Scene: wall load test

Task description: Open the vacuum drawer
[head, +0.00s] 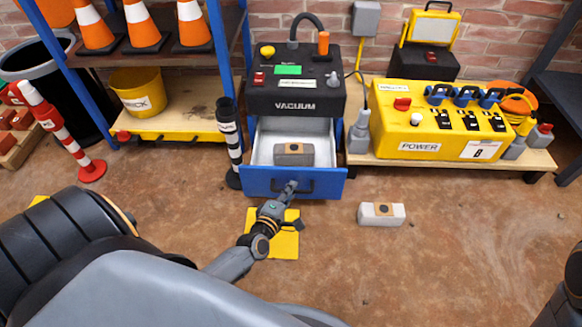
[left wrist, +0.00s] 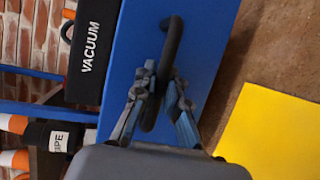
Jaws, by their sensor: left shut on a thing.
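The vacuum drawer (head: 330,184) is blue-fronted and pulled out below the black vacuum unit (head: 296,93), showing its pale inside. A grey block with a brown label (head: 294,154) lies in it. The dark handle (head: 305,186) sits on the drawer front. My left gripper (head: 289,188) is at this handle. In the left wrist view its fingers (left wrist: 162,84) are on both sides of the dark bar handle (left wrist: 172,38), shut on it, with the blue front (left wrist: 205,35) behind. My right gripper is not in view.
A similar pale block (head: 381,214) lies on the floor right of the drawer. A yellow mat (head: 284,243) is on the floor under my left arm. A striped post (head: 231,140) stands close left of the drawer. A yellow power box (head: 430,125) is on the right bench.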

